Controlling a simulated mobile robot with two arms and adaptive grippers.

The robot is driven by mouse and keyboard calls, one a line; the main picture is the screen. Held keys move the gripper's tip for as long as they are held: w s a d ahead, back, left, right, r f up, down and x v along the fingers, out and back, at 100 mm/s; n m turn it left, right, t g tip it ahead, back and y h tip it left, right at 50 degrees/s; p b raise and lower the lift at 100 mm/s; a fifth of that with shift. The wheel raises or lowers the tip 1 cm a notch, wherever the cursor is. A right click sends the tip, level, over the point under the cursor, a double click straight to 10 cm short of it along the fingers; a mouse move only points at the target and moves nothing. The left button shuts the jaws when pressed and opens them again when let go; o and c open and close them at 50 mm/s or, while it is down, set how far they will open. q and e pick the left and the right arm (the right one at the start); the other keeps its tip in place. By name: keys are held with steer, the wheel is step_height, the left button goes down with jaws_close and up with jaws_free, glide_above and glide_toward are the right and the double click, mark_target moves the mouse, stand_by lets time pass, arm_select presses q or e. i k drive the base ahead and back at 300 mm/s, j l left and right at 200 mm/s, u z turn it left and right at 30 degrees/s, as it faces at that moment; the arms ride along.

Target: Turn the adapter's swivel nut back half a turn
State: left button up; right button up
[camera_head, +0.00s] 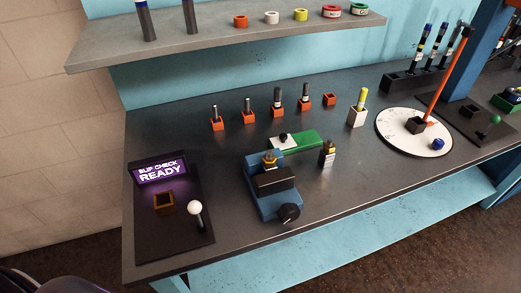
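A blue vise (264,199) with a dark block across its top and a black knob (289,213) stands near the front middle of the bench. A small brass-coloured fitting (269,161), which looks like the adapter with its nut, stands upright at the vise's back end. Its lower part is hidden, and it is too small to tell the nut's angle. Another dark fitting with a gold band (327,155) stands upright on the bench to the right of the vise.
A green plate with a white part (305,140) lies behind the vise. Several orange holders (248,117) stand farther back. A "SLIP CHECK READY" station (160,171) is left, a white dial (397,129) right. A shelf (200,45) overhangs the back. Bench between station and vise is clear.

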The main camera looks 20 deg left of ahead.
mark_target(271, 164)
steer(key=k+j, duration=0.1)
steer(key=j, duration=0.4)
steer(key=k+j, duration=0.1)
steer(key=j, duration=0.85)
steer(key=k+z, duration=0.05)
